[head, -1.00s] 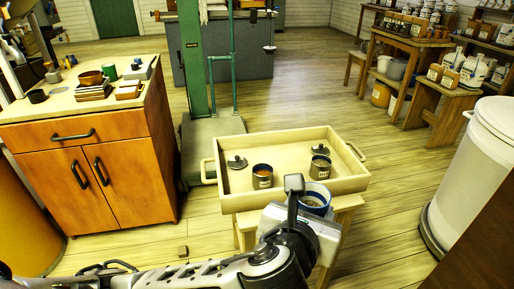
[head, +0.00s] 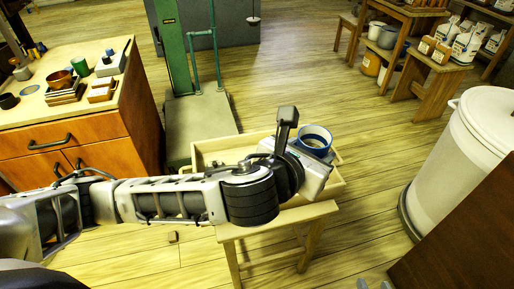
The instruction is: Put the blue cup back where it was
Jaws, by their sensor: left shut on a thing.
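The blue cup (head: 315,134) has a blue outside, a pale inner wall and brownish contents. It is upright above the right part of the wooden tray (head: 213,148). My left gripper (head: 313,153) is shut on the cup, reaching it from the near side and hiding its lower part. I cannot tell how far the cup is above the tray floor.
The tray rests on a wooden stool (head: 275,229). A white bin (head: 462,150) stands at right.

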